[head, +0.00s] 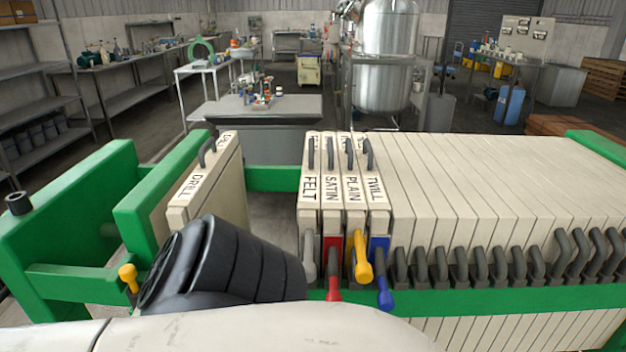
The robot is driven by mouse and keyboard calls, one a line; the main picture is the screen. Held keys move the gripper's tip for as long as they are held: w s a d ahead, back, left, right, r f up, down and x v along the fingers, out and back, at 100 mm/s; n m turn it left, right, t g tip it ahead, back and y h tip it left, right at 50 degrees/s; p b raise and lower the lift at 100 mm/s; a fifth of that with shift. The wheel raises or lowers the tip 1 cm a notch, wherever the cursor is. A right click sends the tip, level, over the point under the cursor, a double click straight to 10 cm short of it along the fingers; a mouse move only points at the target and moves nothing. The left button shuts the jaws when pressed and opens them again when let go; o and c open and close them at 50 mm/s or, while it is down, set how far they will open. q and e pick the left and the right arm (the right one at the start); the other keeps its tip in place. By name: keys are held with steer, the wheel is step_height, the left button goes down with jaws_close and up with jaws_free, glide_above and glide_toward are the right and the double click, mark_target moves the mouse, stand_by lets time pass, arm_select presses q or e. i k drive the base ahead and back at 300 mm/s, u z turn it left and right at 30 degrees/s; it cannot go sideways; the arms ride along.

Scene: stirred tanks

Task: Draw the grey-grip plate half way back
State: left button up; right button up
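The grey-grip plate is the cream plate labelled FELT (309,195). It stands upright at the left end of the packed plates, against the SATIN plate (332,195). Its grey grip (308,258) hangs at its near edge, just right of a black part of my arm. A wide open gap lies to its left, up to the DRILL plate (192,190), which leans close to the green pusher plate (160,185). My arm's white and black links cross the bottom of the head view in front of the gap. No gripper fingers show, so neither gripper can be seen.
The PLAIN plate (355,195) has a yellow grip, the TWILL plate (377,195) a blue one, SATIN a red one. Many dark-handled plates (480,180) fill the right. A green rail (450,300) runs along the near side. A grey table (255,110) stands behind.

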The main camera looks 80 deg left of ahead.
mark_target(310, 231)
steer(key=z, duration=0.15)
steer(key=k, duration=1.45)
steer(key=u, duration=1.7)
steer(key=i, duration=0.5)
steer(key=u, duration=0.1)
